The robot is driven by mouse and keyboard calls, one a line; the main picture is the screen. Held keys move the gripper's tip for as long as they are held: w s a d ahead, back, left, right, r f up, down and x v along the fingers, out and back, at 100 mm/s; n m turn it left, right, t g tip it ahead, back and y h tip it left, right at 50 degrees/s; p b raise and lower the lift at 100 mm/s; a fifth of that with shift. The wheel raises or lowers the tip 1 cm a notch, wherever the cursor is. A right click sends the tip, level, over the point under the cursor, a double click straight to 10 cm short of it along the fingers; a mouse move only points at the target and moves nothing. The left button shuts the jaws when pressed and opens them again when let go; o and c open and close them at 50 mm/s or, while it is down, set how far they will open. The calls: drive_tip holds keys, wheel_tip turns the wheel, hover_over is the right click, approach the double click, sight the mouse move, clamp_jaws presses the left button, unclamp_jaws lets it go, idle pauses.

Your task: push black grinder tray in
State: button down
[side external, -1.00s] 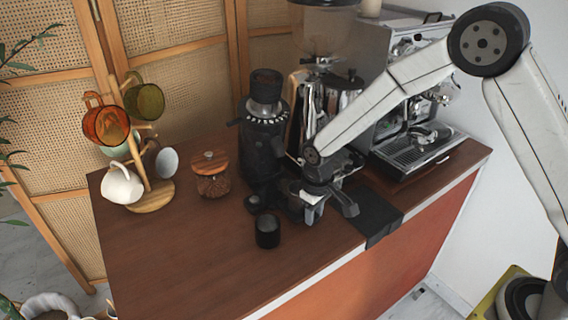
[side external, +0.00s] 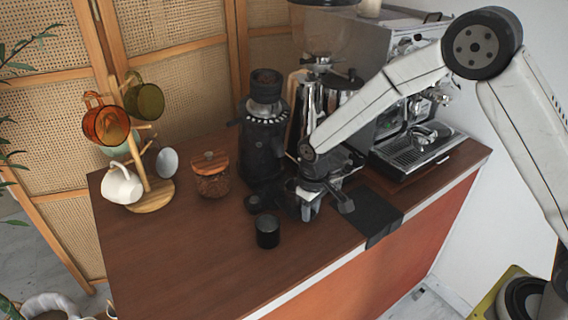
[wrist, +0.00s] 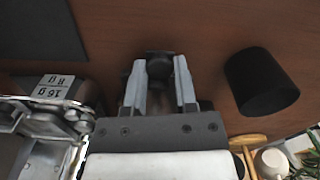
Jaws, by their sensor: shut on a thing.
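My gripper (wrist: 160,85) points down at the counter, its two pale fingers closed on a small dark rounded part that I take to be the black grinder tray (wrist: 158,68). In the side external view my gripper (side external: 307,210) is low over the counter, just right of the black grinder (side external: 262,140). The tray's outline is hard to tell there, being dark and partly hidden by my gripper. I cannot tell how far in it sits.
A black cup (side external: 267,231) stands in front, and it also shows in the wrist view (wrist: 260,82). A dark mat (side external: 372,212) lies over the front edge. A wooden-lidded jar (side external: 211,175) and mug tree (side external: 150,195) stand left, the espresso machine (side external: 420,150) right. The front-left counter is clear.

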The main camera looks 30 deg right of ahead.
drive_tip(key=shift+w, duration=1.55)
drive_tip(key=shift+c, duration=2)
unclamp_jaws()
drive_tip(key=shift+r, duration=0.15)
wheel_tip(320, 180, up, 8)
drive_tip(key=shift+f, duration=0.2)
